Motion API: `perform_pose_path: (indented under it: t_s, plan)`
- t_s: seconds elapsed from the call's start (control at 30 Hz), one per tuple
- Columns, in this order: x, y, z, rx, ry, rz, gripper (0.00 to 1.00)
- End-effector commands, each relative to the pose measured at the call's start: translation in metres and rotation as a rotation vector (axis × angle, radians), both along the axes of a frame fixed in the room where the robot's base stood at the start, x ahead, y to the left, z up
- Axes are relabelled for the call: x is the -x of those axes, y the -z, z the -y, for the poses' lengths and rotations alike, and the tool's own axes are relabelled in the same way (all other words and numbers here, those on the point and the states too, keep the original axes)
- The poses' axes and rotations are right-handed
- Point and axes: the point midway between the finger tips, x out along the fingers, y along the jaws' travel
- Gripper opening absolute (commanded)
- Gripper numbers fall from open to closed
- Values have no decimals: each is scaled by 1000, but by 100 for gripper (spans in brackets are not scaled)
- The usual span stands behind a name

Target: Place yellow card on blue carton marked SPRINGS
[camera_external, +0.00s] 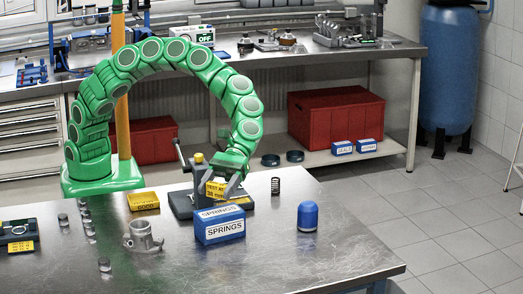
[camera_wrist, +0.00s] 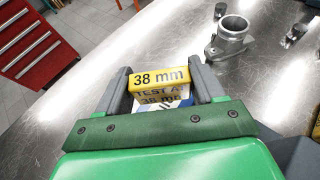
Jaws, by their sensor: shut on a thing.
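The yellow card (camera_external: 215,189), lettered TEST AT 38 mm, is between the fingers of my gripper (camera_external: 233,184), which is shut on it. In the wrist view the card (camera_wrist: 159,78) shows its 38 mm edge between the two grey fingers of my gripper (camera_wrist: 161,84). The blue carton marked SPRINGS (camera_external: 220,229) stands upright on the metal bench, with white labels on its top and front. The card is raised just above and behind the carton's top in the external view. A blue and white patch, probably the carton, shows below the card in the wrist view.
A dark press-like fixture (camera_external: 184,203) stands behind the carton. A grey metal housing (camera_external: 142,237) is to its left, and a blue capped cylinder (camera_external: 307,217) and a spring (camera_external: 275,186) to its right. A yellow box (camera_external: 143,201) lies further back. The bench's front right is clear.

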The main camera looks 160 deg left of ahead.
Motion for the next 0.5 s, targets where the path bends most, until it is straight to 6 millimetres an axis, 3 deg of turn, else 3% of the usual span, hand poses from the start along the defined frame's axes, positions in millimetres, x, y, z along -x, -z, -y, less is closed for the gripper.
perform_pose_path:
  t_s: [0.17, 0.4, 0.5]
  plan:
    - [-4, 6, -1, 0, 1, -1, 38]
    - [-5, 36, -2, 0, 1, -3, 38]
    - [-5, 38, -2, -1, 1, -2, 38]
